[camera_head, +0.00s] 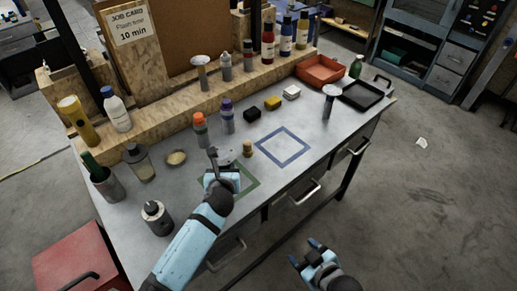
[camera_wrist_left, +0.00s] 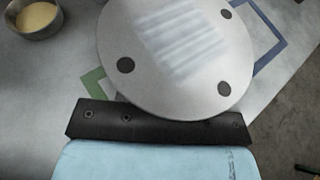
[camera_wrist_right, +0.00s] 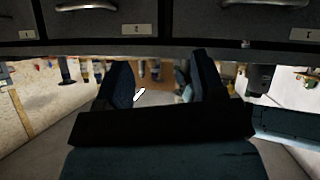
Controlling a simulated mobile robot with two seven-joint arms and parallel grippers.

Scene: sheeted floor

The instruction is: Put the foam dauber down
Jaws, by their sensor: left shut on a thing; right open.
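My left gripper (camera_head: 217,174) is over the green square outline (camera_head: 251,182) on the grey bench. It is shut on the foam dauber (camera_head: 213,156), a grey piece that sticks up at the fingers. In the left wrist view the foam dauber (camera_wrist_left: 165,75) shows as a pale round disc with dark spots, hiding the fingertips and what it grips below. Whether the dauber touches the bench is hidden. My right gripper (camera_head: 312,254) is open and empty, off the bench's front edge. In the right wrist view its fingers (camera_wrist_right: 165,85) stand apart, facing the drawers.
A blue square outline (camera_head: 283,147) and a small tan piece (camera_head: 247,149) lie right of the left gripper. Orange-capped (camera_head: 200,129) and purple-capped (camera_head: 227,116) bottles stand behind it. Drawer handles project in front.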

